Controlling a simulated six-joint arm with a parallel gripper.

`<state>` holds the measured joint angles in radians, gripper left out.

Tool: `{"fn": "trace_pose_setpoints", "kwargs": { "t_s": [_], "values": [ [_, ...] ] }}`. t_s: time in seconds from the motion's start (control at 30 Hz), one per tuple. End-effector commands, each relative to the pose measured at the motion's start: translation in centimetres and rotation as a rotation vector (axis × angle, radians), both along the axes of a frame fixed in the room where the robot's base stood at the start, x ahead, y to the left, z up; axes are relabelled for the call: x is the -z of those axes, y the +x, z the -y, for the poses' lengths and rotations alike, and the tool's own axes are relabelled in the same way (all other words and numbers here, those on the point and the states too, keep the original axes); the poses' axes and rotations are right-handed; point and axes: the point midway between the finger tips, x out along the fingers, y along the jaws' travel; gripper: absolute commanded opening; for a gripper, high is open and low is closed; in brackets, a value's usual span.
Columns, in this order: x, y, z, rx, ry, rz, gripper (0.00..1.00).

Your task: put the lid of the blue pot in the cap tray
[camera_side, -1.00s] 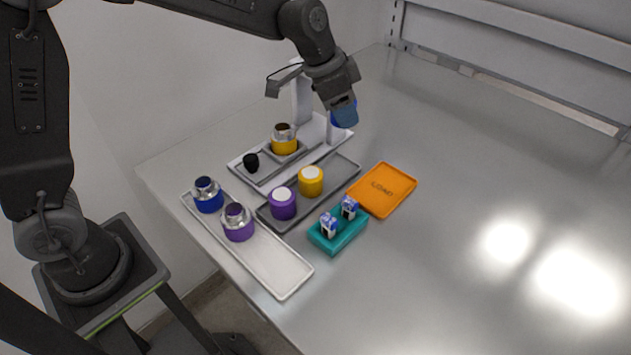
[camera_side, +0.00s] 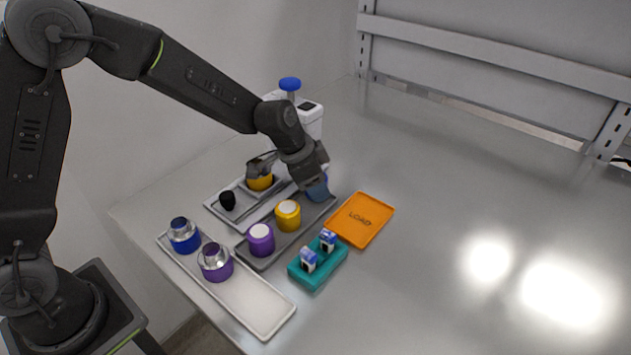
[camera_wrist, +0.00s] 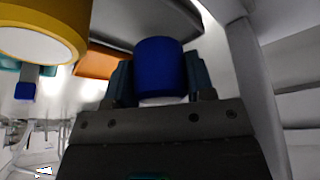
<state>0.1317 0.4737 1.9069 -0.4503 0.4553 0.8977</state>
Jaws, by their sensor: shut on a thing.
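My gripper (camera_side: 316,188) is shut on the blue lid (camera_side: 318,191) at the far right end of the dark grey cap tray (camera_side: 261,264). In the wrist view the blue lid (camera_wrist: 160,66) is between both fingers; whether it touches the tray (camera_wrist: 125,20) cannot be told. A purple lid (camera_side: 260,240) and a yellow lid (camera_side: 288,216) stand in the cap tray; the yellow one also shows in the wrist view (camera_wrist: 38,35). The blue pot (camera_side: 184,237) stands lidless, its metal neck showing, on the white tray (camera_side: 258,313) at the left.
A lidless purple pot (camera_side: 215,264) stands beside the blue pot. A teal block (camera_side: 318,268) and an orange LOAD tray (camera_side: 361,219) lie in front. The right tabletop is clear.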

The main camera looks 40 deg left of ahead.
Motion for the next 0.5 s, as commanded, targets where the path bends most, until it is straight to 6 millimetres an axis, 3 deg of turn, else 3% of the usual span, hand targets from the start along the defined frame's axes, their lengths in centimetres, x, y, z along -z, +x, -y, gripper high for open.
{"fn": "trace_pose_setpoints", "kwargs": {
  "t_s": [0.5],
  "values": [
    [1.2, 0.0, 0.0, 0.0, 0.0, 0.0, 0.28]
  ]
}}
